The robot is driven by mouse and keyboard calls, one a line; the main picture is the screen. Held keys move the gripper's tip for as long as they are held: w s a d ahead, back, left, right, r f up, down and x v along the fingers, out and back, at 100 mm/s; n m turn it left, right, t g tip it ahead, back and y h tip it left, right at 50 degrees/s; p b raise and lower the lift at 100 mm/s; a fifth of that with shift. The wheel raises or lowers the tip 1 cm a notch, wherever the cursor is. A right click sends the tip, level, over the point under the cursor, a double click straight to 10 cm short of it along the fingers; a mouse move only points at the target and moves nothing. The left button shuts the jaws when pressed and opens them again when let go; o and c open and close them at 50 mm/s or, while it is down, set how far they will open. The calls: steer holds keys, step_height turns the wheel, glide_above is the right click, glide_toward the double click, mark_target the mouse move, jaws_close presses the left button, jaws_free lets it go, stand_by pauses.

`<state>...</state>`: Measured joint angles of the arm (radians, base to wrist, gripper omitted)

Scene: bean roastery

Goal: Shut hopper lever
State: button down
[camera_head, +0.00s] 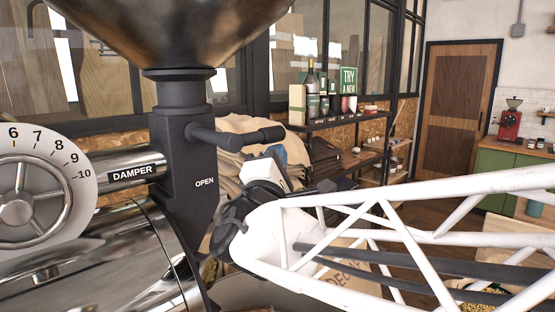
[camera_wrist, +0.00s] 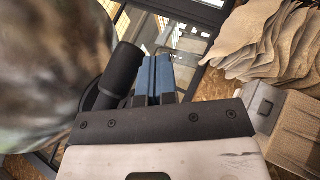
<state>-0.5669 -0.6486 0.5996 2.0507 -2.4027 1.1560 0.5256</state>
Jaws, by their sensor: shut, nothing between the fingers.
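The hopper lever (camera_head: 235,137) is a black bar with a thicker grip, sticking out to the right from the black hopper neck (camera_head: 178,140). The word OPEN is printed on the neck below it. In the wrist view the blue fingers (camera_wrist: 154,78) are shut together and empty. The black lever grip (camera_wrist: 121,70) stands close to their left. I cannot tell whether they touch. The metal hopper (camera_head: 165,25) is above the neck.
A damper dial (camera_head: 20,205) and shiny roaster drum (camera_head: 105,270) lie to the left. Stacked sacks (camera_head: 240,125) are behind the gripper. A shelf (camera_head: 340,117) with bottles and tins stands farther back. Another sack (camera_head: 345,285) is below my white arm.

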stand_by(0.4)
step_height(320, 180, down, 13)
steer(key=s+d, duration=0.2)
steer(key=shift+s+d+r, duration=0.2)
steer(key=shift+s+d, duration=0.2)
steer(key=shift+d, duration=0.1)
stand_by(0.4)
